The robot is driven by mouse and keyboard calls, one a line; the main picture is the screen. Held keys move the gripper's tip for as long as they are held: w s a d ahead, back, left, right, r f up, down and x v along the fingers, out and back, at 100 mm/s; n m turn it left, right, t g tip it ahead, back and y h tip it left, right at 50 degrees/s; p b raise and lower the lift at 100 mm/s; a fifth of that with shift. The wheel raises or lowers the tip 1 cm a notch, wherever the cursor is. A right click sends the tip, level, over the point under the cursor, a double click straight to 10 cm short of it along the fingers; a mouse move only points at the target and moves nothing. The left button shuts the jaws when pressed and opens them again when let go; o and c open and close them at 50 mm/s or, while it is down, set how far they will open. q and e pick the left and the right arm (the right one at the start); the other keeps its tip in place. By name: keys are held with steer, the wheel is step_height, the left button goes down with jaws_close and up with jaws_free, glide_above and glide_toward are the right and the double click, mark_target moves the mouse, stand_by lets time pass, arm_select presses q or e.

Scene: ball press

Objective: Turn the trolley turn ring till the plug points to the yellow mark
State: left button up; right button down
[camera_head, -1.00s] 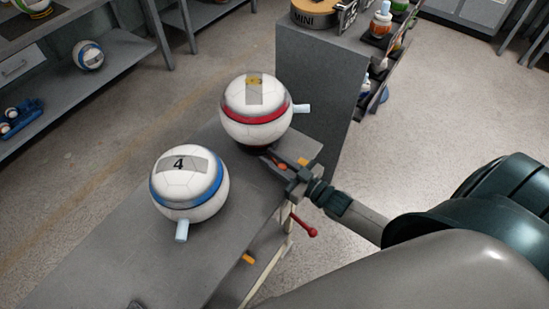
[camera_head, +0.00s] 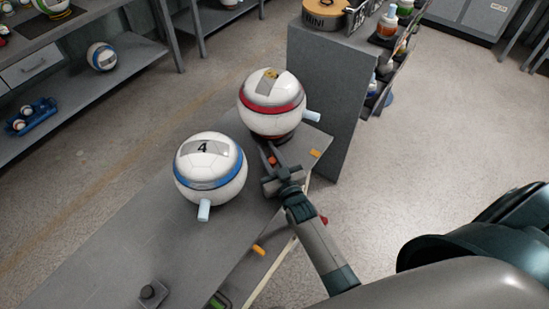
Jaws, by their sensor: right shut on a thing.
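A white ball with a red band (camera_head: 272,103) sits on a dark turn ring (camera_head: 281,138) at the far end of the grey trolley top (camera_head: 140,235). Its pale blue plug (camera_head: 312,117) points right and slightly toward me. A yellow-orange mark (camera_head: 315,154) lies on the trolley top right of the ring, nearer to me than the plug. My right gripper (camera_head: 271,154) is low at the near side of the ring, shut on it; the ball and fingers hide the exact grip. My left gripper is out of view.
A second white ball with a blue band and a "4" (camera_head: 210,168) stands close left of my right gripper, its plug (camera_head: 204,210) toward me. Another orange mark (camera_head: 259,249) is on the near edge. A grey cabinet (camera_head: 328,105) stands behind the trolley.

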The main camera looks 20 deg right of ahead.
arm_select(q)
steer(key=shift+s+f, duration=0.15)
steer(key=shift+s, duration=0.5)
arm_select(e)
steer(key=shift+w+a+h, duration=0.15)
steer(key=shift+a+h, duration=0.05)
steer(key=shift+h, duration=0.1)
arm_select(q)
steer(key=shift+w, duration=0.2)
arm_select(e)
steer(key=c, duration=1.5)
jaws_free()
steer(key=shift+c, duration=0.2)
steer(key=shift+s+f, duration=0.1)
steer(key=shift+s, duration=0.4)
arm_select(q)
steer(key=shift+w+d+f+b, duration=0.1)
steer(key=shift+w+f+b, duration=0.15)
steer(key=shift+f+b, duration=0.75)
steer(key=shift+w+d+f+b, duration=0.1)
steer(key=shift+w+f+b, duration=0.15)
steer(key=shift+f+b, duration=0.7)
arm_select(e)
steer(key=s, duration=1.6)
steer(key=shift+s+a, duration=0.25)
steer(key=shift+a, duration=0.15)
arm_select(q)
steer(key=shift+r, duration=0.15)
arm_select(e)
steer(key=shift+c, duration=0.6)
